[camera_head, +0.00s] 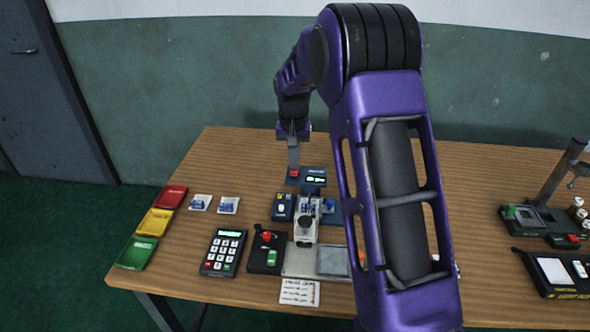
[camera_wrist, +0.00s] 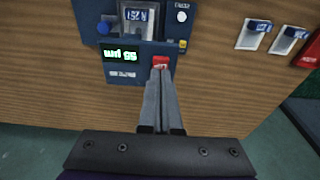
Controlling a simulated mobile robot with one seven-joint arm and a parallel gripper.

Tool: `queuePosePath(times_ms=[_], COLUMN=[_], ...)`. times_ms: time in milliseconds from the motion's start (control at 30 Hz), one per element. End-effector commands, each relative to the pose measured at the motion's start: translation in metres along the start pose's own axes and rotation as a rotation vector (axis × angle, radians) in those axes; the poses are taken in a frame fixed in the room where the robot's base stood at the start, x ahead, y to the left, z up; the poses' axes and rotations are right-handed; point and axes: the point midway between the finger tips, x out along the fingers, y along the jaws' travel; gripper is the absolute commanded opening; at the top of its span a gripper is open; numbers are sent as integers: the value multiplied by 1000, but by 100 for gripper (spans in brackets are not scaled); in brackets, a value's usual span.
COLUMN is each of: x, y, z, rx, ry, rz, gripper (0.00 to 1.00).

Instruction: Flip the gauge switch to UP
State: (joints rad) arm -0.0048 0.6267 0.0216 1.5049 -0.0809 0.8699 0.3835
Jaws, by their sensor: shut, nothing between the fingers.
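A blue box with a lit green display (camera_head: 316,179) and a red switch or button (camera_head: 294,173) stands toward the back of the table. My gripper (camera_head: 293,165) points down over the red part, its fingers shut and empty. In the wrist view the fingertips (camera_wrist: 159,70) lie at the near edge of the red part (camera_wrist: 161,61), beside the green display (camera_wrist: 120,54); whether they touch is unclear. A blue panel (camera_head: 283,207) with a yellow light and a white knob or switch stands closer to the front; its white part (camera_wrist: 182,16) shows in the wrist view. No readable label says which is the gauge switch.
A grey instrument (camera_head: 306,228) with a blue knob (camera_head: 329,205) stands in front of the box. A keypad (camera_head: 224,252), a black control box (camera_head: 267,250) and coloured trays (camera_head: 157,221) are at the left. My arm hides part of the table's middle.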

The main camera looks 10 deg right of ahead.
Motion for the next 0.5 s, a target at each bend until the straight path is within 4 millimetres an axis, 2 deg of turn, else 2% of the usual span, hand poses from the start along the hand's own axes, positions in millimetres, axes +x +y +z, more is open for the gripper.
queuePosePath(times_ms=[500], x=[9], y=[0], z=[1], rx=[0], ry=[-1], rz=[0], gripper=[0])
